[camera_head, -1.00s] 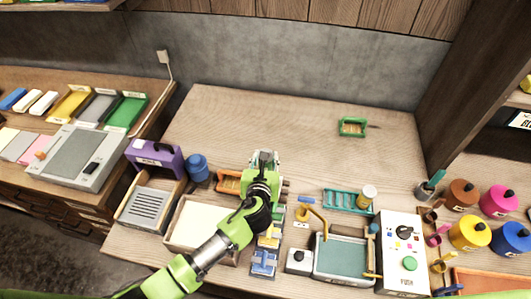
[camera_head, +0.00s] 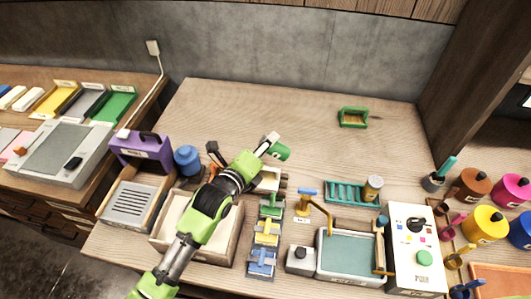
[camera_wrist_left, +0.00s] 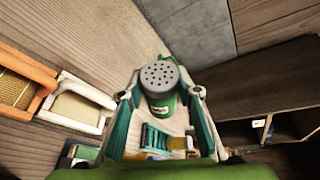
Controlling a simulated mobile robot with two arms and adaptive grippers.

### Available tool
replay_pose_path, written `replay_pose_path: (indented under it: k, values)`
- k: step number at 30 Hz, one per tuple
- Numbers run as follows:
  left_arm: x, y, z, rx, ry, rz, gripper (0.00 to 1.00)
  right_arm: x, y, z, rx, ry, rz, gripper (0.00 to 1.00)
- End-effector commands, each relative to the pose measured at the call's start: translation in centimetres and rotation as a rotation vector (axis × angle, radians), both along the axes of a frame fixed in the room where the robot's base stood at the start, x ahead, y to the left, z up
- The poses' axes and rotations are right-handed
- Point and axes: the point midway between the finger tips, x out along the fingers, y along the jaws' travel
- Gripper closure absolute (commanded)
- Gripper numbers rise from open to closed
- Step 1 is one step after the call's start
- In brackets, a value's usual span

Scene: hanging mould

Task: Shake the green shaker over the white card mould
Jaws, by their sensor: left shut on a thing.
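My left gripper (camera_head: 272,146) is shut on the green shaker (camera_head: 280,152), holding it above the bench. In the left wrist view the shaker (camera_wrist_left: 162,106) sits between the fingers, its grey perforated cap facing the camera. The white card mould (camera_head: 268,179) lies on the bench just below the gripper in the head view, partly hidden by my arm. In the left wrist view the white mould (camera_wrist_left: 84,101), with its tan screen, is left of the shaker, beside an orange mould (camera_wrist_left: 20,86). My right gripper is out of view.
A green-framed mould (camera_head: 352,117) stands at the back. A teal rack (camera_head: 345,192), a water basin (camera_head: 350,258) and a control box (camera_head: 416,248) are on the right. A purple box (camera_head: 141,150) and blue jar (camera_head: 188,160) are on the left. The back middle is clear.

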Motion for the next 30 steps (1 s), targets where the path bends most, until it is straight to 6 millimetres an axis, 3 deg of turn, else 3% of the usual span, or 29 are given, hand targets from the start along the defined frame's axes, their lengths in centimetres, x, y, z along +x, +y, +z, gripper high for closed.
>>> replay_pose_path:
  k: [1, 11, 21, 30]
  values:
    - [0.0, 0.0, -0.5, -0.043, 0.007, 0.002, 0.91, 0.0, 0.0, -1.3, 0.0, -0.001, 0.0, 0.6]
    - [0.0, -0.3, -0.1, -0.313, 0.06, 0.0, 0.91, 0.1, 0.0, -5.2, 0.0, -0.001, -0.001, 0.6]
    - [0.0, -0.3, -1.5, -0.556, 0.11, -0.001, 0.91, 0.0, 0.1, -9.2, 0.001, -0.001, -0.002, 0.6]
    - [0.0, -0.3, -1.9, -0.708, 0.14, -0.001, 0.91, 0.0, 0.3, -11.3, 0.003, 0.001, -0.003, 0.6]
